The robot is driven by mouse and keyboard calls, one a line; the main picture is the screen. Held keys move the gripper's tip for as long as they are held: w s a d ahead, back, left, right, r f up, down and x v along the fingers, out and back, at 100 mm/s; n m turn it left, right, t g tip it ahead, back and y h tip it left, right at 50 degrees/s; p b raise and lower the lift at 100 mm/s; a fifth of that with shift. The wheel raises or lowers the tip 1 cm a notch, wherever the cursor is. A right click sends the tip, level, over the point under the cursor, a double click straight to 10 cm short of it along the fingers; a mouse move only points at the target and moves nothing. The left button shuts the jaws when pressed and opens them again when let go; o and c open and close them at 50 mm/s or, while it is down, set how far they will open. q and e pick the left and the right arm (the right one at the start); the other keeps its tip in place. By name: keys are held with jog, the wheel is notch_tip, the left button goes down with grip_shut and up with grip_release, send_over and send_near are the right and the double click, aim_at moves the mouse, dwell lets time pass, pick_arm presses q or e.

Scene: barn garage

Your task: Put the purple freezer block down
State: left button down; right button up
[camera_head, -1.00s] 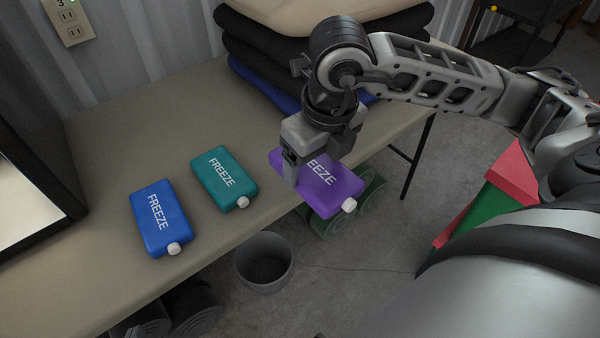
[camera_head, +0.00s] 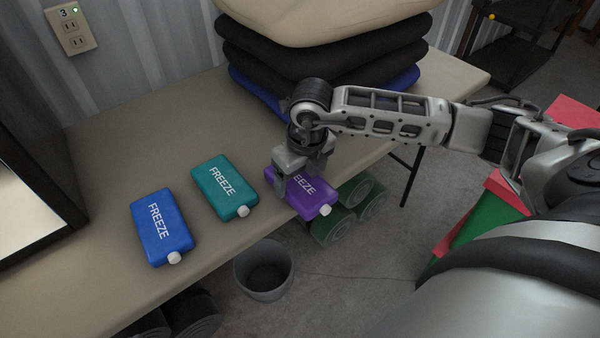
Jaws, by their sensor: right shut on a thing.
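The purple freezer block (camera_head: 308,197) has white lettering and a white cap at its lower right. My right gripper (camera_head: 284,187) is shut on its left side and hides part of it. The block is at the front edge of the table (camera_head: 122,215), right of the teal block; whether it touches the tabletop I cannot tell. A teal freezer block (camera_head: 225,188) and a blue freezer block (camera_head: 161,228) lie flat on the table to the left. My left gripper is not in view.
A folded dark stack with a beige top (camera_head: 320,45) stands at the table's back. A dark-framed box (camera_head: 40,205) is at the left. A grey bin (camera_head: 264,270) and green rolls (camera_head: 350,205) are on the floor below the front edge. Tabletop behind the teal block is clear.

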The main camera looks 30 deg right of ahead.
jog(key=o, duration=1.3)
